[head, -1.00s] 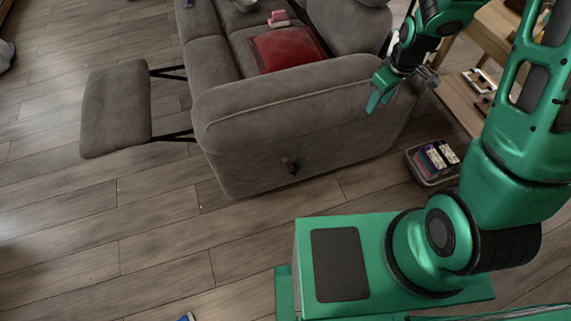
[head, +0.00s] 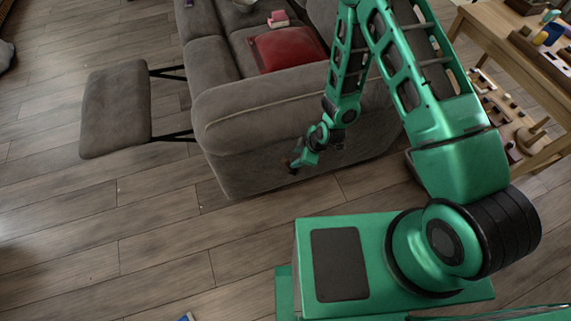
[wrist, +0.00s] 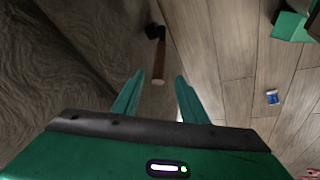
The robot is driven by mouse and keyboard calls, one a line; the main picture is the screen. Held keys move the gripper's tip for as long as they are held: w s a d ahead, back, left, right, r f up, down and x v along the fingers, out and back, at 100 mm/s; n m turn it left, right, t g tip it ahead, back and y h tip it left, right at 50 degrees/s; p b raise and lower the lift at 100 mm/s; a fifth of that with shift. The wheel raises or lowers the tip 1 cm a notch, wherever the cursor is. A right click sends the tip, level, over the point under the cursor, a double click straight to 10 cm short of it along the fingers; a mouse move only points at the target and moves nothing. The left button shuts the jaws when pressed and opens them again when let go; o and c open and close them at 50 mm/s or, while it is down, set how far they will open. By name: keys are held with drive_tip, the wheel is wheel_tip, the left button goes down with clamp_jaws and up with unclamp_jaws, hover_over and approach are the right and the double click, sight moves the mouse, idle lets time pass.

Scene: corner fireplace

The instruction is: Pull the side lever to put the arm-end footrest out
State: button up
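The grey sofa (head: 240,125) stands with its near arm facing me. Its footrest (head: 115,108) is out at the left on black metal struts. The side lever (wrist: 159,58) shows in the wrist view with a dark pivot and a wooden handle. The handle points down the picture, towards the gap between the fingers. My gripper (wrist: 153,95) is open, with its two green fingers apart. I cannot tell whether the handle tip is between them. In the head view my gripper (head: 300,161) is beside the sofa's side panel and mostly covers the lever.
A wooden table (head: 515,50) with a lower shelf stands at the right. A red cushion (head: 287,49) lies on the seat. A small blue object (wrist: 272,97) lies on the floor in the wrist view.

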sight(289, 163)
drive_tip(key=x, duration=1)
drive_tip(key=shift+w+a+f, duration=0.1)
drive_tip(key=shift+a+f, duration=0.1)
drive_tip(key=shift+f, duration=0.15)
